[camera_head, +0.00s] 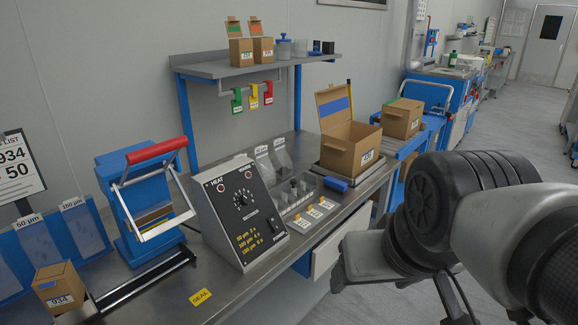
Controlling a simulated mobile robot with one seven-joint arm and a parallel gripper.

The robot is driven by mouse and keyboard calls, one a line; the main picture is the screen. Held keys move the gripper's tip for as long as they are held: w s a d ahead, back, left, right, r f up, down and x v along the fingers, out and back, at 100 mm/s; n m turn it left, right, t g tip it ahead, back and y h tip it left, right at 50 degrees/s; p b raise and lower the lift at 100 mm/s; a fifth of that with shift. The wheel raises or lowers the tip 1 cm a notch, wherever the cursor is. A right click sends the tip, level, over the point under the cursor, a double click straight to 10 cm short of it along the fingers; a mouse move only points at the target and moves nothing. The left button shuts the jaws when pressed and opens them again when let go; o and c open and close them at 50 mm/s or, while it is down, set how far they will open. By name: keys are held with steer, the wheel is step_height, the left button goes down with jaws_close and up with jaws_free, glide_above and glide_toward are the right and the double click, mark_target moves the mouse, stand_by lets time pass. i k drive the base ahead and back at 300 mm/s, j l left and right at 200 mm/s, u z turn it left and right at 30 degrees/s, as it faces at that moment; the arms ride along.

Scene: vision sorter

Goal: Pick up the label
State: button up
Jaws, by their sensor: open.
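Several small white labels with yellow marks lie in a row on the metal bench, in front of a grey compartment tray. The nearest label (301,224) is at the left, with a middle label (314,213) and a far label (326,203) beyond it. Their print is too small to read. My gripper (350,272) is open, at the right of the bench near its front edge. It is apart from the labels, and my arm partly hides its fingers. No label shows between them.
A control box with a dial (238,212) and a blue sealer with a red handle (150,195) stand left of the labels. The compartment tray (290,200) is behind them. An open cardboard box (350,147) stands beyond. Floor is free at right.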

mark_target(313, 213)
steer(key=i+l+u, duration=0.65)
steer(key=l, duration=0.4)
steer(key=i+l+u, duration=0.25)
steer(key=l, duration=0.2)
